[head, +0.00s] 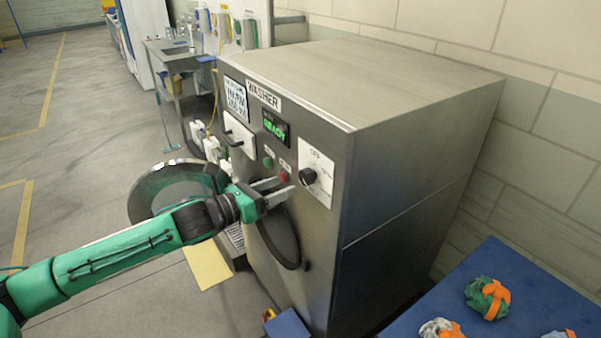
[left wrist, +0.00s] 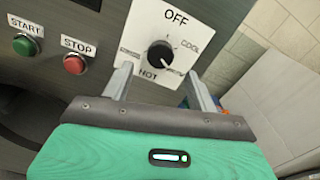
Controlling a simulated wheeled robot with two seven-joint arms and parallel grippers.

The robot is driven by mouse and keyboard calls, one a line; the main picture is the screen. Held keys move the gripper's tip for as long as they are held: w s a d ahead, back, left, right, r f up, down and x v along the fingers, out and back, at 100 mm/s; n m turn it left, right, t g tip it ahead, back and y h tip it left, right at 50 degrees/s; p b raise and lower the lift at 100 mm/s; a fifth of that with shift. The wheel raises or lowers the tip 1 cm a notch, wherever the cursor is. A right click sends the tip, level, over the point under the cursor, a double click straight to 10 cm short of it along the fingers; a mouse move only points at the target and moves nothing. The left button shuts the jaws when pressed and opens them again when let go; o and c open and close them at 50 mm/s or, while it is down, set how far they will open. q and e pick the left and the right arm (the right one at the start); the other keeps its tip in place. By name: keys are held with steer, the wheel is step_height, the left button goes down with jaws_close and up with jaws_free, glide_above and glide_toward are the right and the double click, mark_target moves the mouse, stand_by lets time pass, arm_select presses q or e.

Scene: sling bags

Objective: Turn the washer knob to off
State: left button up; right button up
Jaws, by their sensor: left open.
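The washer (head: 400,110) is a grey metal cabinet with a "WASHER" label and a green "READY" display. Its black round knob (head: 307,176) sits on a white dial plate at the right of the front panel. In the left wrist view the knob (left wrist: 160,54) has OFF above it, COOL to the right and HOT below. Its pale mark appears to point to the lower right, away from OFF. My left gripper (head: 287,187) is open just in front of the panel, its fingers below and to either side of the knob, apparently not gripping it. My right gripper is not in view.
A red stop button (left wrist: 75,64) and a green start button (left wrist: 25,45) are left of the dial. The round washer door (head: 170,188) stands open at the left. A blue table (head: 540,290) with cloth bundles is at the lower right.

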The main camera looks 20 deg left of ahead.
mark_target(302, 178)
arm_select(q)
steer(key=p+x, duration=0.2)
steer(key=x, duration=0.4)
steer(key=shift+r, duration=0.15)
steer(key=shift+w+d, duration=0.25)
steer(key=c, duration=1)
